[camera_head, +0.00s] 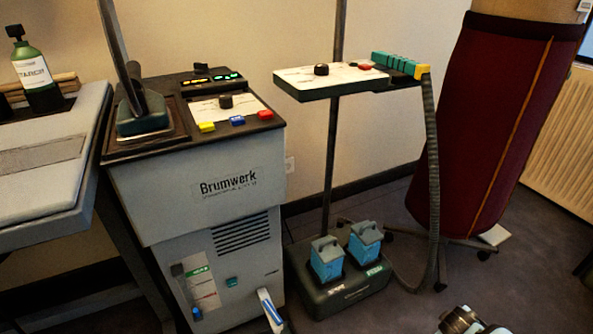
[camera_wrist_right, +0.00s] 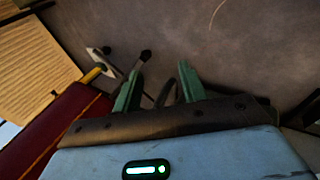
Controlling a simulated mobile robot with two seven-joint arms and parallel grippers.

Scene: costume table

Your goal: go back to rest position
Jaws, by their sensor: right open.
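My right gripper (camera_wrist_right: 160,70) shows in the right wrist view with its two green fingers apart. Nothing is between them; the grey floor (camera_wrist_right: 225,50) lies beyond. In the head view only a metallic rounded part (camera_head: 460,320) shows at the bottom right edge, and I cannot tell which part it is. My left gripper is not in view.
The grey Brumwerk machine (camera_head: 195,205) stands at the left beside a padded board (camera_head: 45,150) with a green bottle (camera_head: 38,75). A stand with a control panel (camera_head: 340,80) has blue blocks (camera_head: 326,258) on its base. A maroon dress form (camera_head: 490,110) stands right.

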